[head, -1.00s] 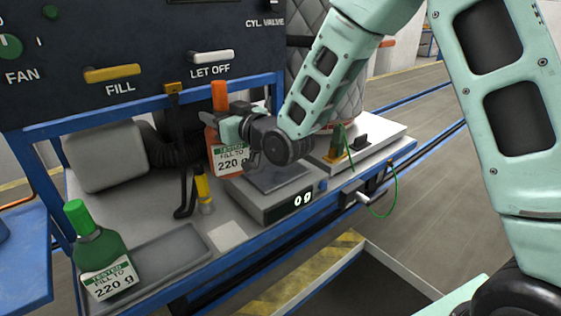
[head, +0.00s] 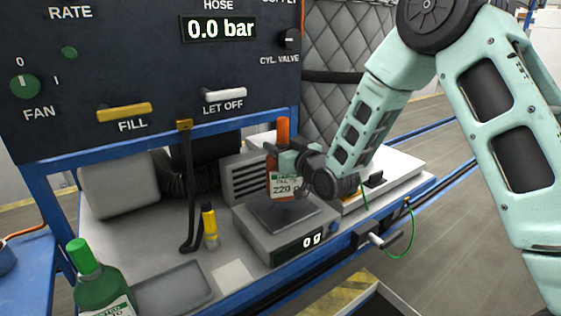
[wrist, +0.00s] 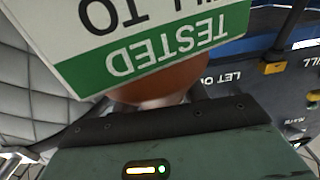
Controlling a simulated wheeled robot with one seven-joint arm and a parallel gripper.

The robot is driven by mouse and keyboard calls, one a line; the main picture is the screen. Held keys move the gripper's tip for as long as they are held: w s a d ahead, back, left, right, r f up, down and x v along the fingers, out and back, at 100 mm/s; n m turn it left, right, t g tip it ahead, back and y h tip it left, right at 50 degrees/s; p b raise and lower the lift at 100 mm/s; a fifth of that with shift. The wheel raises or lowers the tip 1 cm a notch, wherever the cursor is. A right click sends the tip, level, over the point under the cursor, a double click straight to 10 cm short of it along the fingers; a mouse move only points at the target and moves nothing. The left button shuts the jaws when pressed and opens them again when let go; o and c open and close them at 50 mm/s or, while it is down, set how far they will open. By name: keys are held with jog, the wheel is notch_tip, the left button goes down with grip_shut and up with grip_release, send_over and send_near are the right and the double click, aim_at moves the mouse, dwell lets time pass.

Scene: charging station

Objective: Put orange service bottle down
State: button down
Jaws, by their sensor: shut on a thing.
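The orange service bottle (head: 283,140) is upright in my gripper (head: 285,163), above the back of the scale. Its white label with a green band reads 220 g and partly shows past the gripper. In the wrist view the bottle's label (wrist: 150,45) fills the upper middle, upside down, close to the gripper body. The fingertips are largely hidden by the bottle and the gripper's own body. The scale (head: 283,232) has a bare dark plate (head: 283,211) and reads 0 g.
A green bottle (head: 98,280) stands at the front left beside a shallow grey tray (head: 170,288). A yellow-and-black tool (head: 209,226) and a black hose hook (head: 189,190) are left of the scale. A white case (head: 390,178) with a green cable is at right. The panel shows 0.0 bar.

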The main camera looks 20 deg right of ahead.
jog(key=shift+f, duration=2.05)
jog(key=shift+f, duration=0.1)
jog(key=c, duration=0.8)
grip_release()
jog(key=shift+o, duration=0.2)
